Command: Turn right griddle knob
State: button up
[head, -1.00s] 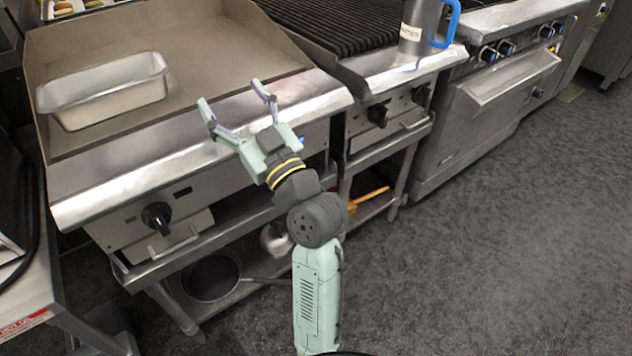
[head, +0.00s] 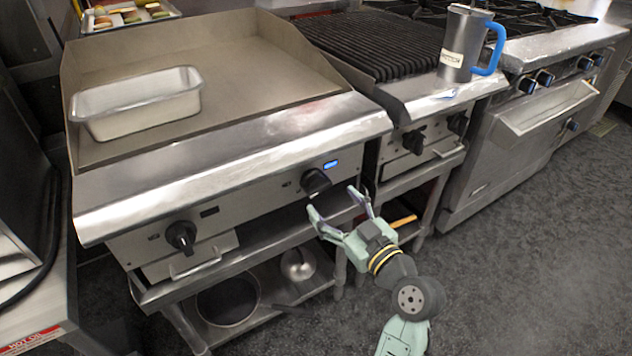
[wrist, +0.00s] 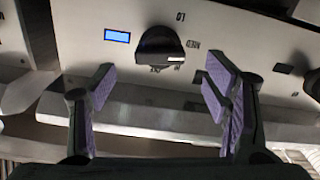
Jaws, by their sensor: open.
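The griddle's right knob (head: 316,182) is black and sits on the steel front panel, beside a lit blue display (head: 330,164). In the wrist view the right knob (wrist: 160,46) shows past the fingers, near the top middle, with the blue display (wrist: 117,36) to its left. My gripper (head: 333,208) is open and empty, in front of the panel and a little below and right of the knob. In the wrist view its purple-padded fingers (wrist: 163,92) are spread apart, with no contact on the knob.
The griddle's left knob (head: 181,236) is farther left on the same panel. A metal pan (head: 140,108) sits on the griddle top. A grill with knobs (head: 413,142) stands to the right, with a blue-handled jug (head: 458,55) on its ledge. A shelf with pots runs below the griddle.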

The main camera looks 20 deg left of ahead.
aim_at(321, 190)
jog(key=p+x, duration=0.1)
jog(key=x, duration=0.6)
jog(key=shift+w+a, duration=0.1)
jog(key=shift+a, duration=0.05)
jog(key=shift+c, duration=0.4)
jog(key=c, duration=1.1)
